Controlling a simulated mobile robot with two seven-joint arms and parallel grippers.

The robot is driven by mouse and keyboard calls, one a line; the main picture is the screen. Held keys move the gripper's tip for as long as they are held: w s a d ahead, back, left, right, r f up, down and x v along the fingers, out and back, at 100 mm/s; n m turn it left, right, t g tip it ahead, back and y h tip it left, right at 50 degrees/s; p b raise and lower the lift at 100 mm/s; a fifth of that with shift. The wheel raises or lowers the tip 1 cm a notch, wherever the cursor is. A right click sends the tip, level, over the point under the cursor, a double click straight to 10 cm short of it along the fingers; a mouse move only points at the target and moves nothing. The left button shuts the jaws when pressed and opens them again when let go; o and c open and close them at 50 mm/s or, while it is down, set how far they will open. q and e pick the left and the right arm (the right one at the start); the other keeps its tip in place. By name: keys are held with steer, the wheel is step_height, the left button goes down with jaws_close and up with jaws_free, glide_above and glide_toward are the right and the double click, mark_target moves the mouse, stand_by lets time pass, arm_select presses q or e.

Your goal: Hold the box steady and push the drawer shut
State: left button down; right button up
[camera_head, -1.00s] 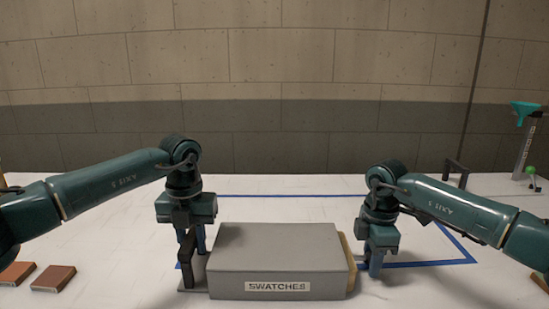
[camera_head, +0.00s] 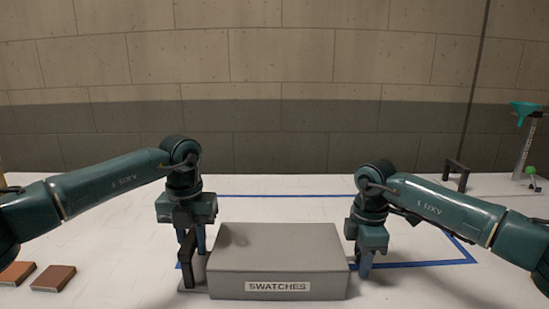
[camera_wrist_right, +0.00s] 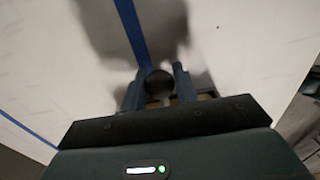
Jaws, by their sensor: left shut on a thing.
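The grey box (camera_head: 278,252) labelled SWATCHES sits on the white table in the head view. My left gripper (camera_head: 192,242) is shut on a dark upright handle (camera_head: 187,266) at the box's left side. My right gripper (camera_head: 365,264) is low at the box's right end, close beside it. In the right wrist view, my right gripper's fingers (camera_wrist_right: 160,84) stand apart with a dark round knob (camera_wrist_right: 158,83) between them. Whether they press on it is unclear. A little tan wood shows beneath the knob. The drawer's wooden front does not show clearly in the head view.
Blue tape lines (camera_head: 420,264) mark the table behind and to the right of the box. Two brown tiles (camera_head: 53,278) lie at the left front. A dark bracket (camera_head: 456,173) and a stand with a teal funnel (camera_head: 526,112) are at the back right.

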steer(key=o, duration=0.5)
step_height(320, 180, up, 12)
stand_by(0.5)
arm_select(q)
steer(key=c, duration=1.1)
jaws_free()
